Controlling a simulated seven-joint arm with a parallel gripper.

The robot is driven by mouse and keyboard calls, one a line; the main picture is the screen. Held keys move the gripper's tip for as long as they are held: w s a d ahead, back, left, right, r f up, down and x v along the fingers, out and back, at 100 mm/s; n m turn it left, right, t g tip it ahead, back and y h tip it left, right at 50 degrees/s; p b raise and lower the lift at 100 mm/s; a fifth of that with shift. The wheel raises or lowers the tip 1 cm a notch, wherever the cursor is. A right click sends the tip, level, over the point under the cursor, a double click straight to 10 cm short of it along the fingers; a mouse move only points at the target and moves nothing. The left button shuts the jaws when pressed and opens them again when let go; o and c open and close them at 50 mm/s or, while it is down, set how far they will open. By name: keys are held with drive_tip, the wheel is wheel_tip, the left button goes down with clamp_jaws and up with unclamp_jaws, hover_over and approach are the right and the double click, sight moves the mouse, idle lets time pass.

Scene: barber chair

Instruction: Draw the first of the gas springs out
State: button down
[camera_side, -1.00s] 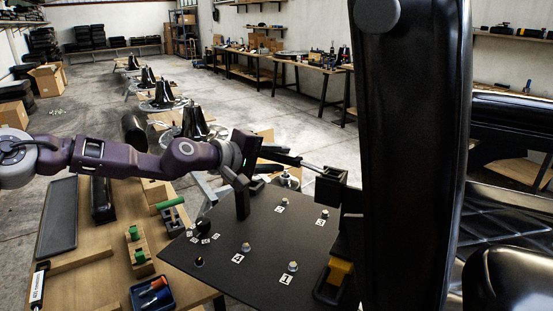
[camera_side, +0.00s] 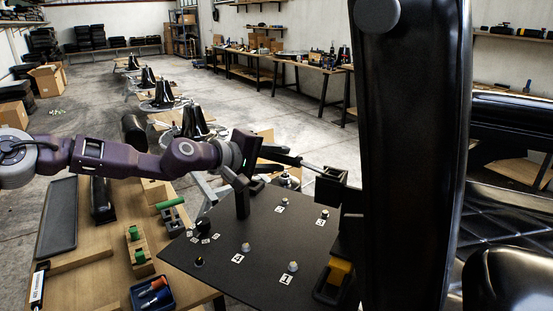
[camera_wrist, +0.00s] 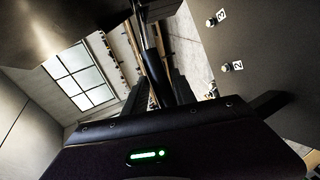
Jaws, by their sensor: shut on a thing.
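A gas spring shows in the side view as a dark cylinder with a thin bright rod (camera_side: 311,166). The rod runs into a black bracket (camera_side: 332,186) beside the upright black chair back (camera_side: 412,160). My gripper (camera_side: 278,157) is shut on the spring's dark body, left of the bracket. In the wrist view the dark spring (camera_wrist: 152,45) runs away from between my fingers. The fingers hide part of its body, and the rod's far end is hidden in the bracket.
A dark plate (camera_side: 262,235) with numbered studs lies below my gripper. A wooden bench (camera_side: 115,262) at the left carries a long dark tray (camera_side: 58,216), green-topped blocks and a blue tray (camera_side: 152,294) of tools. A yellow part (camera_side: 340,271) sits under the bracket. Open floor lies behind.

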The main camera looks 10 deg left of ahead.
drive_tip(key=shift+s+d+f, duration=0.1)
drive_tip(key=shift+f, duration=0.05)
drive_tip(key=shift+r, duration=1.7)
